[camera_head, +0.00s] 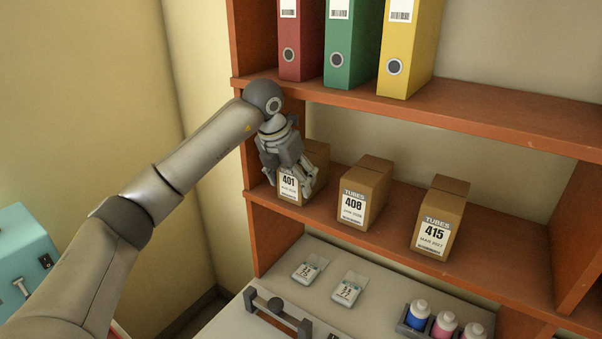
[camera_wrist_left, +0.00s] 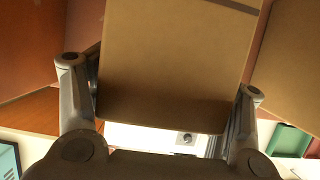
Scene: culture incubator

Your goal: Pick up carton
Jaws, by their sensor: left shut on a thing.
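Three brown cartons stand in a row on the middle shelf in the head view: carton 401 (camera_head: 316,156) at the left, carton 408 (camera_head: 368,182) in the middle and carton 415 (camera_head: 441,213) at the right. My left gripper (camera_head: 297,184) is shut on carton 401, with its fingers on either side. In the left wrist view the carton's brown face (camera_wrist_left: 172,65) fills the space between the two fingers (camera_wrist_left: 160,95). I cannot tell whether the carton touches the shelf. My right gripper is not in view.
The orange-brown shelf (camera_head: 400,229) has free room between cartons and at its right. Red, green and yellow binders (camera_head: 410,45) stand on the shelf above. Below, a pale worktop (camera_head: 325,305) holds two small labelled packs and a rack of bottles (camera_head: 418,313).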

